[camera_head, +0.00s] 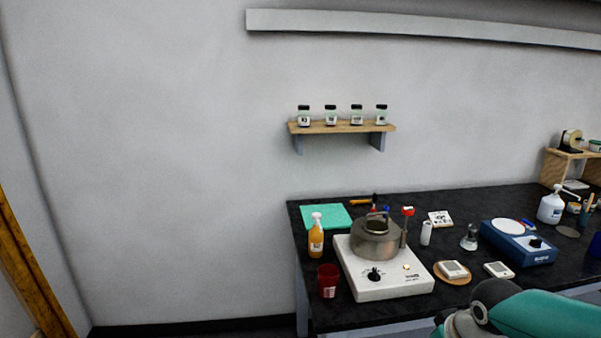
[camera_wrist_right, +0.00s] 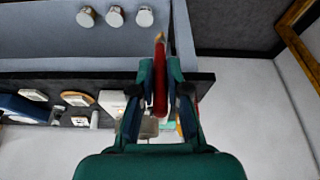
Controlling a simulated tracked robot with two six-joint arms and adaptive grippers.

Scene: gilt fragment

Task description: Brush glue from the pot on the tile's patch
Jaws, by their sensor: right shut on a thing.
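My right gripper (camera_wrist_right: 160,75) is shut on a slim red-handled tool with a pale orange tip, likely the brush (camera_wrist_right: 160,100). Its tip points away from my wrist. The head view shows only my right arm at the lower right, not its fingers. A metal pot (camera_head: 376,241) with a dark opening stands on a white hotplate (camera_head: 390,284). A pale square tile (camera_head: 453,269) lies on a round wooden board (camera_head: 441,278). A similar square (camera_head: 498,270) lies to its right. I cannot make out the patch. My left gripper is out of view.
An orange pump bottle (camera_head: 316,240) and a red cup (camera_head: 327,281) stand left of the hotplate. A white cylinder (camera_head: 426,233) and a blue device (camera_head: 518,243) stand to its right. A shelf (camera_head: 341,128) with several jars hangs above.

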